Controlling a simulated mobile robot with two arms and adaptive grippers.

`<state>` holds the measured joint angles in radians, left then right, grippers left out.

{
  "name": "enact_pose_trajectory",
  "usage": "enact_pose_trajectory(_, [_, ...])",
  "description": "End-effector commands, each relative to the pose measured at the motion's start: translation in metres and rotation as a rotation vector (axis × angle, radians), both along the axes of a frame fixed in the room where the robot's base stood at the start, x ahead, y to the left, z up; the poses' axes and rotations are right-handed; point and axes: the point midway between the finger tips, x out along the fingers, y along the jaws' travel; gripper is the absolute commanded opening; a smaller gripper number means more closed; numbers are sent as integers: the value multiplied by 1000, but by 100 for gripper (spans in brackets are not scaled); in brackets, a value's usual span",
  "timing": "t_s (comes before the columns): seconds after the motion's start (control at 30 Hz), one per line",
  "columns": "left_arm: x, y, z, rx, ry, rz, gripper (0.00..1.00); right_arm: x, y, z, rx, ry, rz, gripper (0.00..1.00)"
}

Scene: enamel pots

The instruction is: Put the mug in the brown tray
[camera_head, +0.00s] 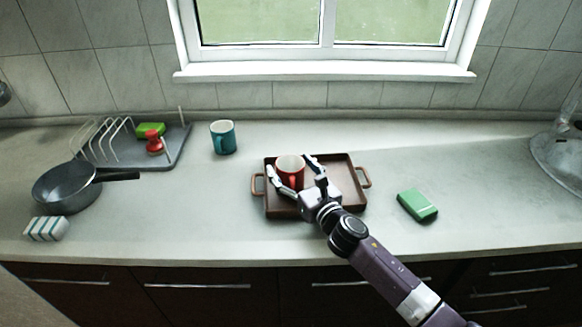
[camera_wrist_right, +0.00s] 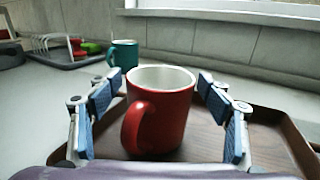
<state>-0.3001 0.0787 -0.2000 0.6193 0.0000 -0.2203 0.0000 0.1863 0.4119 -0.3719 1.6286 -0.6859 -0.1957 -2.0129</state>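A red mug (camera_head: 290,170) with a white inside stands upright in the brown tray (camera_head: 345,163), in its left half. In the right wrist view the mug (camera_wrist_right: 172,110) stands on the tray floor (camera_wrist_right: 240,130) with its handle towards me. My right gripper (camera_head: 292,172) is open, with one finger on each side of the mug. In the right wrist view there are gaps between the finger pads (camera_wrist_right: 158,92) and the mug. The left gripper is in neither view.
A teal mug (camera_head: 223,138) stands behind the tray to the left. A dish rack (camera_head: 108,142), a pan (camera_head: 66,188) and a striped sponge (camera_head: 46,229) are at the left. The counter by the sink (camera_head: 560,155) is clear.

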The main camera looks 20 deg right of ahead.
Motion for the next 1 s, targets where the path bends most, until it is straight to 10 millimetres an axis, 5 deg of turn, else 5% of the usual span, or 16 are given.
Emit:
enact_pose_trajectory(0.33, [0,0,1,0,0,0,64,-10,-2,0,0,2,1,72])
enact_pose_trajectory(0.7, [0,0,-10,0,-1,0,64,-80,-15,-1,-1,3,0,72])
enact_pose_trajectory(1.0, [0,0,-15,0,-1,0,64,-114,-22,1,0,2,0,72])
